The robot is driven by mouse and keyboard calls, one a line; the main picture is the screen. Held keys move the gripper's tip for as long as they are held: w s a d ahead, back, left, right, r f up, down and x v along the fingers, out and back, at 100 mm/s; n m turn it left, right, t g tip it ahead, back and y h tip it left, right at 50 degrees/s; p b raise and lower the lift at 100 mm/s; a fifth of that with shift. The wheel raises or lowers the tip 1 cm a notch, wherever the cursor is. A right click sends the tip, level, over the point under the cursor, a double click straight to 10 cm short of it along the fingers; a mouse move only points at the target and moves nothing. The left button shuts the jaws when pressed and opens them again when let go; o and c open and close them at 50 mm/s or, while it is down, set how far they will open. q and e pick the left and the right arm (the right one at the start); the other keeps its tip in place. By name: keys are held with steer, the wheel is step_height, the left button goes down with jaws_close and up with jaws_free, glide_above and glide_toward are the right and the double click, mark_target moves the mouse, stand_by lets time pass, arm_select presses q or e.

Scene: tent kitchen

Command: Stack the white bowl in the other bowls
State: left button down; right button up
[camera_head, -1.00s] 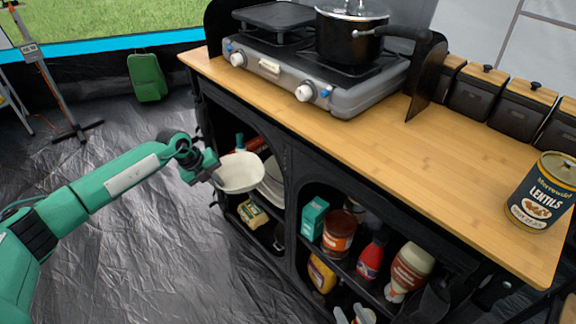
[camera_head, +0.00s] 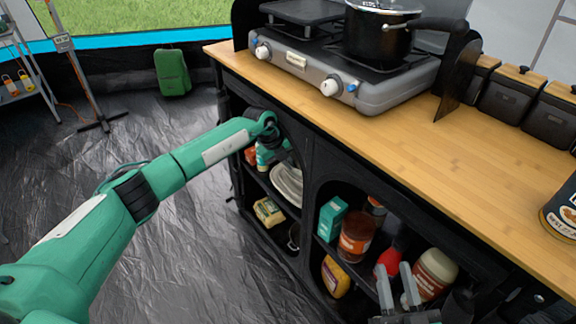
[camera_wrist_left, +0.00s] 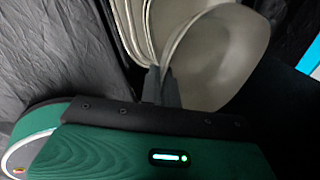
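The white bowl (camera_wrist_left: 235,55) is large in the left wrist view, tilted on its side, with its rim at the fingertips. My left gripper (camera_wrist_left: 160,85) is shut on this rim. In the head view my left gripper (camera_head: 270,155) is inside the cabinet's left compartment, where my arm mostly hides the bowl. The other bowls (camera_wrist_left: 140,22) are stacked on edge, left of the held bowl and very close; contact is unclear. Pale dishes (camera_head: 287,185) show on the shelf below my gripper. My right gripper (camera_head: 398,288) is empty, its fingers apart, before the right compartment.
The black cabinet's divider (camera_head: 308,180) stands right of my left gripper. The right compartment holds a teal box (camera_head: 332,218), a brown jar (camera_head: 356,236) and bottles. A yellow pack (camera_head: 268,212) sits on the lower left shelf. The wooden countertop (camera_head: 430,140) overhangs the compartments.

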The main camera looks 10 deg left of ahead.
arm_select(q)
steer(key=shift+f, duration=0.25)
arm_select(e)
steer(key=shift+d+r+t, duration=0.2)
steer(key=shift+r+t, duration=0.2)
steer(key=shift+r, duration=0.2)
arm_select(q)
steer(key=shift+f, duration=0.6)
steer(key=c, duration=1.6)
jaws_free()
steer(key=shift+c, duration=0.2)
arm_select(e)
steer(key=shift+r, duration=0.2)
arm_select(q)
steer(key=shift+a, duration=0.1)
